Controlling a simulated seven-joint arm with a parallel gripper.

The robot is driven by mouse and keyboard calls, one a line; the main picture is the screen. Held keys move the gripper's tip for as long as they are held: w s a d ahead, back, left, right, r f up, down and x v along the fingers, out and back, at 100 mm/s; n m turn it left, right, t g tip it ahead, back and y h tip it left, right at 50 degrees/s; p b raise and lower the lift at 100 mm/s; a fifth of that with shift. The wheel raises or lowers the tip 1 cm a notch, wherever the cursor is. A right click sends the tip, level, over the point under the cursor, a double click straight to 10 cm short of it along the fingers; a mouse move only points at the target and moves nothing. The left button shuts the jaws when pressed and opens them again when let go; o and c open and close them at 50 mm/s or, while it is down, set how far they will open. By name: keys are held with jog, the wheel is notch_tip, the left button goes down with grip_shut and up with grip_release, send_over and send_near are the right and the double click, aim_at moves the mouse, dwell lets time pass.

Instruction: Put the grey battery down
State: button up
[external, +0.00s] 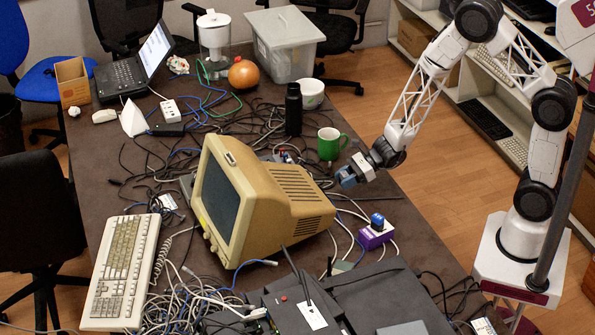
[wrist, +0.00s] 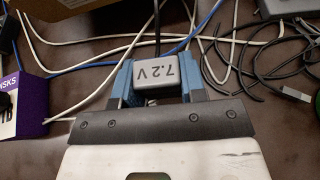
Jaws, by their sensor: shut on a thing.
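The grey battery (wrist: 156,78), marked "7.2 V", sits between the two blue fingers of my gripper (wrist: 152,85) in the wrist view. The fingers are shut on it from both sides. In the external view my gripper (external: 352,176) is over the right part of the brown table (external: 410,235), to the right of the old beige monitor. The battery is too small there to make out clearly. I cannot tell exactly how high it is above the table.
The beige monitor (external: 250,200) stands to the left of my gripper. A green mug (external: 329,144) stands behind it, and a purple box (external: 376,236) is in front. Cables lie over much of the table. The table's right part has some bare room.

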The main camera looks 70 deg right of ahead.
jog(key=shift+f, duration=1.75)
jog(key=shift+f, duration=0.15)
jog(key=o, duration=1)
jog(key=shift+c, duration=0.2)
jog(key=shift+v, duration=0.9)
jog(key=v, duration=1)
jog(key=shift+s+d+r, duration=0.1)
jog(key=shift+r, duration=0.15)
